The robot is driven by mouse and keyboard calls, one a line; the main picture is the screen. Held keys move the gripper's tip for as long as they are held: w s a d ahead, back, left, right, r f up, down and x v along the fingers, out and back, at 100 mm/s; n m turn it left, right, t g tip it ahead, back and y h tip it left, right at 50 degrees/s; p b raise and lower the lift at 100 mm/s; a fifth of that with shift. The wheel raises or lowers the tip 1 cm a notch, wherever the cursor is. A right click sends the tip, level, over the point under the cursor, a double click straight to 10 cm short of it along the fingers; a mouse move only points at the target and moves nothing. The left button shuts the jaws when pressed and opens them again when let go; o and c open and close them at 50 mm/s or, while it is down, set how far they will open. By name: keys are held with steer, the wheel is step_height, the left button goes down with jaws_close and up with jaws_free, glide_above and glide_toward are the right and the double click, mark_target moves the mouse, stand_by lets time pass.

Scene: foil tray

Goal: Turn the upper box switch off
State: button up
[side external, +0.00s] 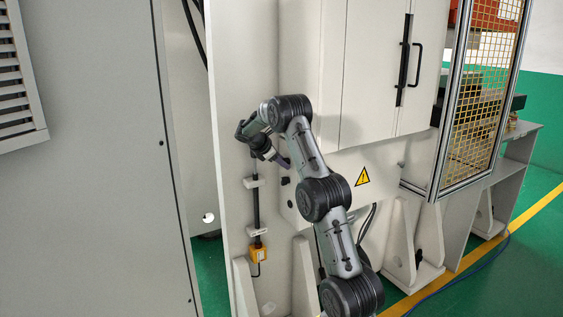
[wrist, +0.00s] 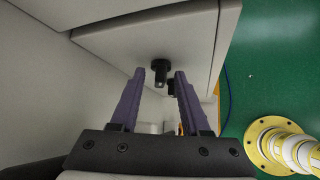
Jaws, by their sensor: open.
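The upper box switch (side external: 285,181) is a small black knob on the left side of a pale machine box (side external: 325,170). A second dark knob (side external: 290,203) sits below it. In the wrist view the upper switch (wrist: 160,70) is a black rotary knob between and just beyond my fingertips, and part of the lower knob (wrist: 172,88) shows beside the right finger. My gripper (wrist: 159,82) has its two purple fingers apart and nothing between them at their base. In the side view my gripper (side external: 281,160) is just above the upper switch; contact cannot be told.
A vertical dark rod with an orange padlock-like block (side external: 258,253) stands left of the box. A tall cabinet with a black handle (side external: 416,65) rises above. A mesh guard (side external: 487,95) is at right. The wrist view shows a yellow post base (wrist: 275,145) on green floor.

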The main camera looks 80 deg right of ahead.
steer(key=v, duration=1.4)
